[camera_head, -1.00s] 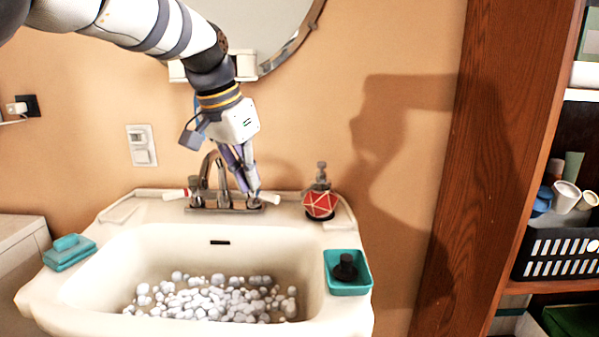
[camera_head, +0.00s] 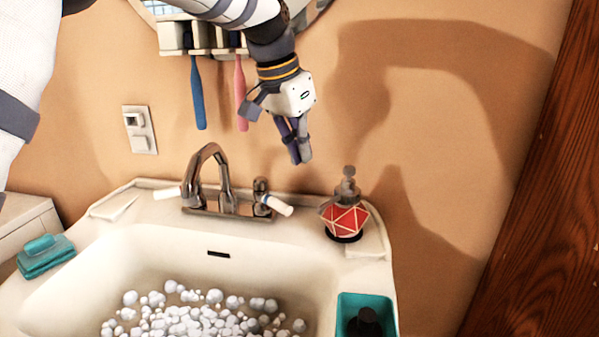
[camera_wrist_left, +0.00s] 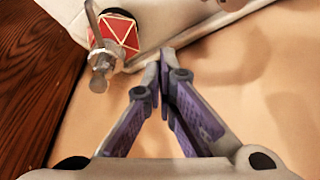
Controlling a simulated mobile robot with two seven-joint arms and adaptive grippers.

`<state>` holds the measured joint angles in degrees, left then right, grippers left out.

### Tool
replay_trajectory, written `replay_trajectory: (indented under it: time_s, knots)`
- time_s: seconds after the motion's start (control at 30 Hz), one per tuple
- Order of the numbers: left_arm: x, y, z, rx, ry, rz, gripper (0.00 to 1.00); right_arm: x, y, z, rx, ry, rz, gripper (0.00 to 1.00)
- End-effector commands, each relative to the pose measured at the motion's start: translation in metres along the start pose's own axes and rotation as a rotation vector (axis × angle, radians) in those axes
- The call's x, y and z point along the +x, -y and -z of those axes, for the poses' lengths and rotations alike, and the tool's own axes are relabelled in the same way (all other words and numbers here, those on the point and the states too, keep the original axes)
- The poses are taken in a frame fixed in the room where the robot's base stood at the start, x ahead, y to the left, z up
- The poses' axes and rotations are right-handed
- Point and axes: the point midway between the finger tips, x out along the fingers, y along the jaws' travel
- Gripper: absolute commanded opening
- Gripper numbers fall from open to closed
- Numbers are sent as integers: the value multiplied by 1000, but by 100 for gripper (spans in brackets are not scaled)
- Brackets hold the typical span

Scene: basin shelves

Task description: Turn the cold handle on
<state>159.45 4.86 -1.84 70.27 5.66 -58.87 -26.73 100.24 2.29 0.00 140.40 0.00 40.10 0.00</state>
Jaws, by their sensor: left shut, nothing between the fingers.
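The chrome faucet (camera_head: 210,180) stands on the back ledge of the white basin. No water stream is visible under the spout. My left gripper (camera_head: 301,160) is shut and empty, above and slightly right of the right handle, apart from it. In the left wrist view my left gripper (camera_wrist_left: 161,62) shows its fingertips together, and the faucet is out of frame. My right gripper is not in view.
A red patterned soap dispenser (camera_head: 345,220) stands right of the faucet; it also shows in the left wrist view (camera_wrist_left: 112,35). A teal tray (camera_head: 350,303) is on the right rim. Toothbrushes (camera_head: 198,95) hang on the wall behind. Foam balls (camera_head: 190,318) lie in the basin.

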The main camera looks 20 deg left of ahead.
Motion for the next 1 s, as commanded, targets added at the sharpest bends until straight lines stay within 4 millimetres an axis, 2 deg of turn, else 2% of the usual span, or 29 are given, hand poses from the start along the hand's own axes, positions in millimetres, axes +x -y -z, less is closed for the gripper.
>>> replay_trajectory:
  time_s: [0.1,0.4,0.47,0.57,0.73,1.0]
  knots:
    - [29,0,-2,-1,9,-3,0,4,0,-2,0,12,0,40]
    - [94,0,-2,-1,8,-3,0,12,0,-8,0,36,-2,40]
    - [79,0,-11,-1,-5,2,0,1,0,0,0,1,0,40]
    - [71,0,-24,0,-11,4,0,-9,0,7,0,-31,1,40]
    - [72,0,-36,-1,-6,2,0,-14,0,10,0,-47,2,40]
    - [76,0,-39,-1,0,0,0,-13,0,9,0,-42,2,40]
